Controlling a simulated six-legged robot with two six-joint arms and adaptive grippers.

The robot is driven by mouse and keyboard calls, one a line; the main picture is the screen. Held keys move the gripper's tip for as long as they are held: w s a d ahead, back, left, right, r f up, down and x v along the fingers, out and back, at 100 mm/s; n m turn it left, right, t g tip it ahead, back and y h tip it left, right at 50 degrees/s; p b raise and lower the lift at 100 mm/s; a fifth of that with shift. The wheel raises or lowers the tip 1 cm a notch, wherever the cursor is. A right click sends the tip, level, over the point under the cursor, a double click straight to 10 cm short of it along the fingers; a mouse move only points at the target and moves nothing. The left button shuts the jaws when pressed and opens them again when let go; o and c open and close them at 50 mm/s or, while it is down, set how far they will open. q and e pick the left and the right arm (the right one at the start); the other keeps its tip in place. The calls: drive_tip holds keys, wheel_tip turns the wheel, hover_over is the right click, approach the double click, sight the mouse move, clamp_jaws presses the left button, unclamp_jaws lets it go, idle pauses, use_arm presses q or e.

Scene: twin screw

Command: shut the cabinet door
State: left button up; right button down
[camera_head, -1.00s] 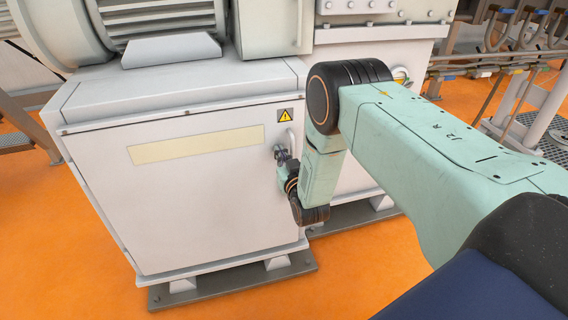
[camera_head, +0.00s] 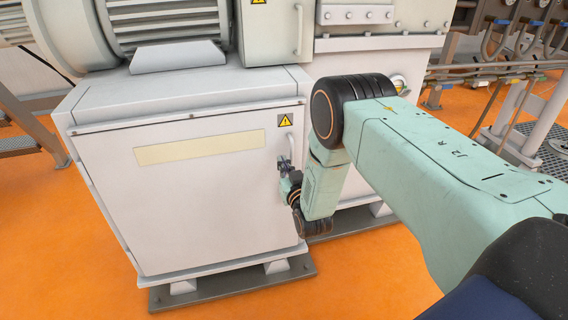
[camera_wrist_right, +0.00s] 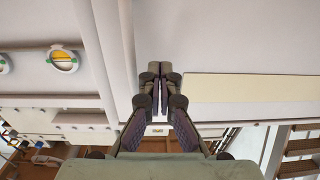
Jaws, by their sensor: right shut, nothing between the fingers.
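The cabinet door (camera_head: 200,215) is the pale grey front panel with a cream strip and a yellow warning label. It looks nearly flush with the cabinet body (camera_head: 180,95) in the head view. A handle (camera_head: 291,143) stands near its right edge. My right gripper (camera_head: 284,164) is at the door's right edge, just below the handle. In the right wrist view its fingers (camera_wrist_right: 156,82) are together and empty, close to the pale panel (camera_wrist_right: 230,40). I cannot tell if they touch it. My left gripper is not in view.
A ribbed motor housing (camera_head: 165,22) sits on top of the cabinet. A second grey unit (camera_head: 352,175) stands to the right, partly behind my arm. Pipes and railings (camera_head: 520,80) are at the far right. The orange floor (camera_head: 60,240) is clear in front.

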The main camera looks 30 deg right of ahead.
drive_tip(key=s+a+p, duration=0.2)
drive_tip(key=s+p, duration=0.1)
drive_tip(key=s, duration=0.7)
drive_tip(key=shift+a, duration=0.15)
drive_tip(key=shift+s, duration=0.1)
drive_tip(key=s+a+f+g+y, duration=0.2)
drive_tip(key=s+a+f+g, duration=0.2)
drive_tip(key=s+f+g, duration=0.75)
drive_tip(key=s+a+n+g, duration=0.1)
drive_tip(key=s+a+g, duration=0.1)
drive_tip(key=s, duration=1)
drive_tip(key=s+a+g+y, duration=0.1)
drive_tip(key=s+g, duration=0.3)
drive_tip(key=s, duration=0.9)
drive_tip(key=shift+s+a+r+n+y, duration=0.2)
drive_tip(key=shift+a+r+n+y, duration=0.15)
drive_tip(key=shift+a, duration=0.55)
